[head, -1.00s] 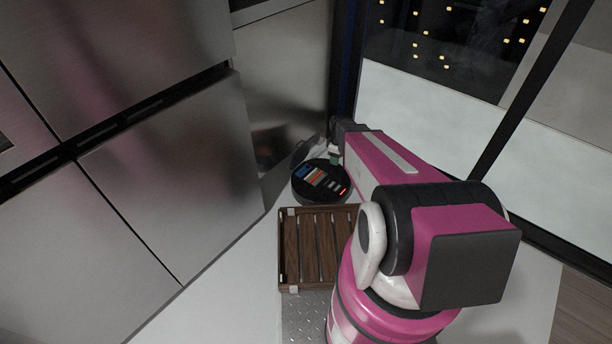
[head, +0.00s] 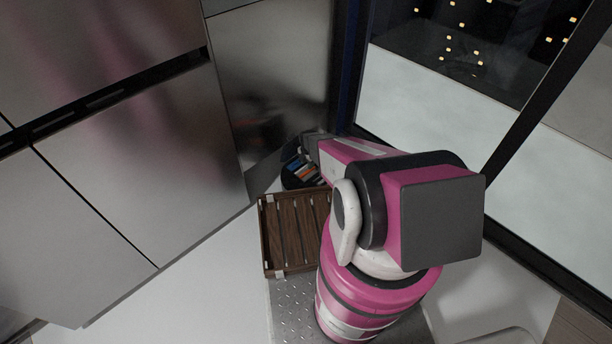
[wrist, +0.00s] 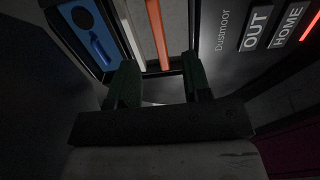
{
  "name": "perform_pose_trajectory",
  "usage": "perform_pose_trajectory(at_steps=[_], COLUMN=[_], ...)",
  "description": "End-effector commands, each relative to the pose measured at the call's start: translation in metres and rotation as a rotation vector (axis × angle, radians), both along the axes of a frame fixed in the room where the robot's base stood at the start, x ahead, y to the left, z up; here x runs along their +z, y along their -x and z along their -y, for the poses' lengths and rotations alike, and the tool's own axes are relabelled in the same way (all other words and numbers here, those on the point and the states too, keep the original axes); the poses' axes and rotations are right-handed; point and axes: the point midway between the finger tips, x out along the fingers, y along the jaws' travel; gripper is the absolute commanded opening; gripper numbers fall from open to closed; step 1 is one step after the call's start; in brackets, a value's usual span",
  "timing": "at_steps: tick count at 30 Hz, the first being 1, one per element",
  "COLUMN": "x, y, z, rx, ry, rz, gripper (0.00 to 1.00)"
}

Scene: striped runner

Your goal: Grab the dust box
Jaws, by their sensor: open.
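A round black robot vacuum (head: 289,181) stands on the floor in the head view, partly hidden by my arm. Coloured parts show in its top. The wrist view shows its dark top panel (wrist: 226,50) with "Dustmoor", "OUT" and "HOME" lettering. Left of that panel lie an orange strip (wrist: 157,30), a white strip (wrist: 130,28) and a blue part (wrist: 88,30). I cannot tell which of these belongs to the dust box. My gripper (wrist: 160,78) is open and empty, its green fingers pointing at the vacuum's top, either side of the orange strip's near end.
A brown slatted wooden crate (head: 265,238) sits between the vacuum and my base. Steel cabinet fronts (head: 120,170) stand at the left, and a dark-framed glass wall (head: 400,100) at the right. White floor (head: 190,295) is free at the lower left.

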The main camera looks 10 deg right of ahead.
Motion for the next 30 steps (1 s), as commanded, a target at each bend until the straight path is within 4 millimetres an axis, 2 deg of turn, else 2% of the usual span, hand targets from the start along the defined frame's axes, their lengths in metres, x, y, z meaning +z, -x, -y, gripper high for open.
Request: perform_pose_trajectory(at_steps=[1,3,11,19,27,28,30], x=[-0.011,-0.020,-0.036,-0.073,-0.077,-0.077,-0.077], y=[-0.002,-0.001,-0.002,-0.004,-0.003,-0.003,-0.003], z=[0.000,0.000,0.000,0.000,0.000,0.000,0.000], rx=[-0.001,-0.001,-0.002,-0.002,-0.002,-0.002,-0.002], ry=[0.001,0.000,0.000,0.000,0.000,0.000,0.000], rz=[-0.001,-0.001,0.000,-0.001,0.000,0.000,0.000], gripper=[0.45,0.45,0.45,0.45,0.45,0.41,0.19])
